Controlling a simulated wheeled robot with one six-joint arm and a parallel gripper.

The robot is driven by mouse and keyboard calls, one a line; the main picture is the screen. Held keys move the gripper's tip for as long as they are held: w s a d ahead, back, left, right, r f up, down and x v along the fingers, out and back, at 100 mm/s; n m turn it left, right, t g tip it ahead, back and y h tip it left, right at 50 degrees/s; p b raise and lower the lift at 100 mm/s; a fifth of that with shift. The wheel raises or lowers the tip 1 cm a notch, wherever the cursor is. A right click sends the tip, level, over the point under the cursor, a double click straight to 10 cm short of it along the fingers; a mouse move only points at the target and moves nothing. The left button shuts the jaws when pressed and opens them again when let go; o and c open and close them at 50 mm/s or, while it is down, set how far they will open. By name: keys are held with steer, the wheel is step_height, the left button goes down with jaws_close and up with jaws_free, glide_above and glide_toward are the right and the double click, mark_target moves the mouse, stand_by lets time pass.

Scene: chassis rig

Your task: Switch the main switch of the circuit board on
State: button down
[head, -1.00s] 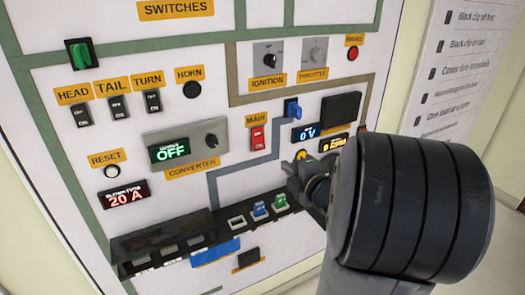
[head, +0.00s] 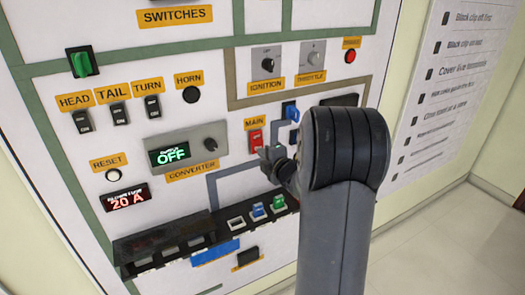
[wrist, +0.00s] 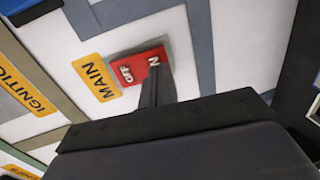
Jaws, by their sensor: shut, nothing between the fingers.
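The main switch (head: 256,138) is a red rocker below the yellow MAIN label (head: 256,122) on the circuit board. In the wrist view the red switch (wrist: 138,68) shows OFF lettering and part of another marking beside the MAIN label (wrist: 96,76). My gripper (head: 268,155) is shut and empty, with its tip at the lower right of the switch in the head view. In the wrist view the dark finger (wrist: 155,88) covers part of the switch face. I cannot tell whether it touches the switch.
The converter (head: 188,145) reads OFF, left of the switch. A blue connector (head: 290,111) sits to the right, close to my arm. Below, a dark shelf (head: 190,238) holds blue and green clips. The ignition knob (head: 267,65) is above.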

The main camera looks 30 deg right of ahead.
steer(key=shift+w, duration=0.45)
steer(key=shift+f, duration=0.15)
steer(key=b, duration=0.3)
steer(key=shift+w+t, duration=0.25)
steer(key=shift+t, duration=0.05)
steer(key=shift+f, duration=0.1)
